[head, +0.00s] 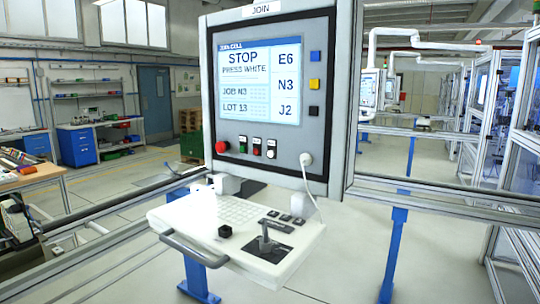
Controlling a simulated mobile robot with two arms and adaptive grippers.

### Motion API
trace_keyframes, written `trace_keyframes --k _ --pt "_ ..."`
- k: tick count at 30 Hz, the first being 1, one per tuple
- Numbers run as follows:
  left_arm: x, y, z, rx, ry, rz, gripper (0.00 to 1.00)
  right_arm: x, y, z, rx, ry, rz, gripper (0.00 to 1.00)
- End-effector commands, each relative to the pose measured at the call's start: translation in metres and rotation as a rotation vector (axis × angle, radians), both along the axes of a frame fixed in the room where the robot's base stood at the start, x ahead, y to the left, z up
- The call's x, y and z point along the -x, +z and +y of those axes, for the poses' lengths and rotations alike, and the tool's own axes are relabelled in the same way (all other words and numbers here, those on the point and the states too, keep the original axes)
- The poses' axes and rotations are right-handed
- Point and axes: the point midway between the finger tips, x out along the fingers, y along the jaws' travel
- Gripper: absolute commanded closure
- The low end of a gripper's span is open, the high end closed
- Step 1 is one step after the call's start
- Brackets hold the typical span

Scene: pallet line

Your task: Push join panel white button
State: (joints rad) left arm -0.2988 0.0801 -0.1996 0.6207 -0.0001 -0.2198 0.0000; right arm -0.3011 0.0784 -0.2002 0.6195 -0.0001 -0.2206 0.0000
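The join panel (324,140) stands upright in the middle of the head view, with a "JOIN" label on top. Its lit screen (250,104) reads "STOP PRESS WHITE", with "JOB N3", "LOT 13" and E6, N3, J2. Below the screen is a row of small buttons: a green one (242,146), a red one (256,151) and a white one (270,154) at the right. A larger red knob (221,147) is at their left. Blue, yellow and black buttons line the screen's right side. Neither of my grippers is in view.
A white console (190,212) with keys, a black joystick (265,238) and a front handle juts out below the panel. A white plug (306,159) and cable hang at the panel's lower right. Metal rails run to both sides. A cluttered table (50,178) is at the left.

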Motion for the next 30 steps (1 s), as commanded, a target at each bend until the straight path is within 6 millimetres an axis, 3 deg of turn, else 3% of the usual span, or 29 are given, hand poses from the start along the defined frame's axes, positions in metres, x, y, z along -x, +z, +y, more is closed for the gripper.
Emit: trace_keyframes --k 1,8,30 --pt "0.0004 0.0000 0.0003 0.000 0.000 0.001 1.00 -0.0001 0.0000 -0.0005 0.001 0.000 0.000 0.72" --pt "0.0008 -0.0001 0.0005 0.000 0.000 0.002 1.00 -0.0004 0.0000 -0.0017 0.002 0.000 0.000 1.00" --pt "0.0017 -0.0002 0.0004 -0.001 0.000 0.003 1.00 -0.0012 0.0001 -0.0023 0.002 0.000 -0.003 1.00"
